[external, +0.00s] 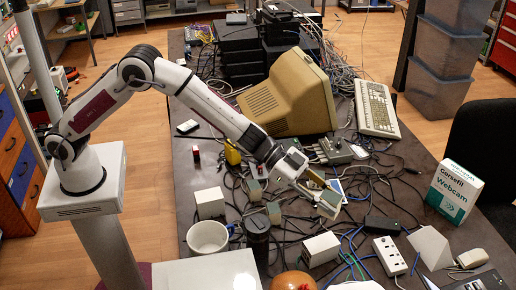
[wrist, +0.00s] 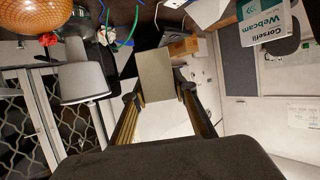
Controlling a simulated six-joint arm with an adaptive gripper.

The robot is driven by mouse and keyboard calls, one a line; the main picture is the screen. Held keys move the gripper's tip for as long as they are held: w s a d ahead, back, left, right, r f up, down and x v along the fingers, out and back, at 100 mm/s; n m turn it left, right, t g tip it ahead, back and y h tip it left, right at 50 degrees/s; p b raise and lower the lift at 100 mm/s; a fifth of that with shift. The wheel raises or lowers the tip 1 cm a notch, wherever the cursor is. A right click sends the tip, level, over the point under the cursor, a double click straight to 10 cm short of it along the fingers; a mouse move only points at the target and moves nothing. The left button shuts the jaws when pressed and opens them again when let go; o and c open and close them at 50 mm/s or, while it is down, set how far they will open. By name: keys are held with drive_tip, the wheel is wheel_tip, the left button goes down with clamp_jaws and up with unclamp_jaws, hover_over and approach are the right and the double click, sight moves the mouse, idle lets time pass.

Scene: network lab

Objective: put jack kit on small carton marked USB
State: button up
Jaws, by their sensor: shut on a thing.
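My gripper (external: 322,190) is above the cluttered table at the right of centre, shut on a small grey-beige box. The box (external: 329,204) is at the fingertips; in the wrist view its plain face (wrist: 155,75) fills the gap between the two fingers (wrist: 154,98). No label shows on it, so I cannot tell for sure that it is the jack kit. Two small white cartons stand on the table, one at the left (external: 210,203) and one at the front (external: 321,249). No USB marking is readable on either.
Cables run all around the cartons. A beige monitor (external: 290,96) and keyboard (external: 377,108) lie behind.

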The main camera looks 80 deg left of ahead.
drive_tip(key=shift+f, duration=1.55)
hover_over(322, 243)
drive_tip(key=shift+f, duration=3.15)
drive_tip(key=shift+f, duration=1.85)
drive_tip(key=shift+f, duration=0.15)
drive_tip(key=o, duration=1.1)
drive_tip(key=shift+o, duration=0.2)
drive_tip(key=shift+a, duration=0.15)
